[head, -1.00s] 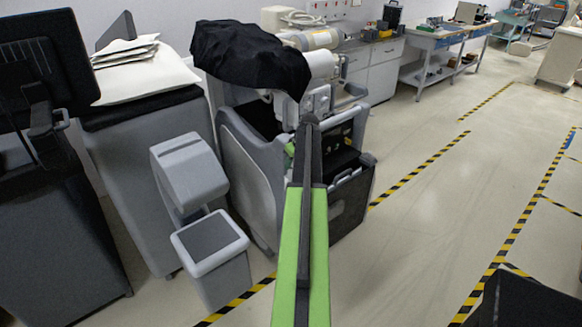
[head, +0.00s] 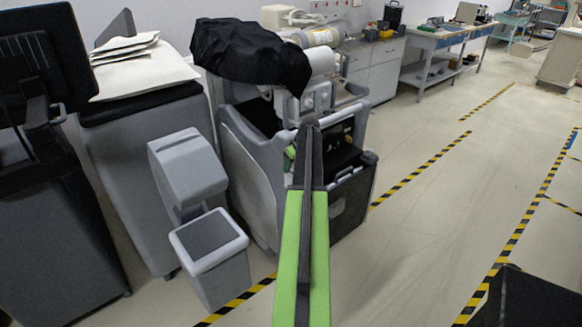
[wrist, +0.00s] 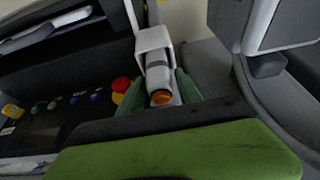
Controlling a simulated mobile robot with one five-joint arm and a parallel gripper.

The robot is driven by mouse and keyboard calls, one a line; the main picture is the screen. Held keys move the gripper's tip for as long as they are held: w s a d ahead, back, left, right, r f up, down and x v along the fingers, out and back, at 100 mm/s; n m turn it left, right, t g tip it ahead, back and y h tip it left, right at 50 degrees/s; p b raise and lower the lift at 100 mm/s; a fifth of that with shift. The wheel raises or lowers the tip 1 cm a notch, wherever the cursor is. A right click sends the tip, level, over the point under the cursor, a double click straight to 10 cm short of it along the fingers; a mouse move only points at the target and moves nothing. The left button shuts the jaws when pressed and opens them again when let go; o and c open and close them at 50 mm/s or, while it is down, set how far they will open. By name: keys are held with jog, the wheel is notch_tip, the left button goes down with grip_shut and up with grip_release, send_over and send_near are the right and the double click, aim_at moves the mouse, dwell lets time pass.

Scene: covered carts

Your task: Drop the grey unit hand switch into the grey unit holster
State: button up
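In the wrist view, the hand switch (wrist: 158,76) is a pale cylinder with a grey band and an orange end. My gripper (wrist: 160,98) has its green fingers on either side of it, apparently touching it. A pale square-edged bracket (wrist: 153,38), which looks like the holster, is right beside the switch's far end; I cannot tell whether the switch is inside it. In the head view, my arm reaches to the grey unit (head: 250,185) under a black cover (head: 250,55). My arm hides the switch and holster there; only a bit of green shows beside it.
Red, yellow and blue knobs (wrist: 75,101) sit on a dark panel left of my gripper in the wrist view. Open floor (head: 430,235) lies to the right.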

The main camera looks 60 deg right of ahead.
jog(key=shift+o, duration=0.8)
jog(key=shift+r, duration=0.15)
jog(key=shift+r+p, duration=0.35)
jog(key=shift+p, duration=0.15)
jog(key=p+v, duration=1.1)
jog(key=v, duration=0.1)
jog(key=shift+r, duration=0.2)
jog(key=shift+f, duration=0.1)
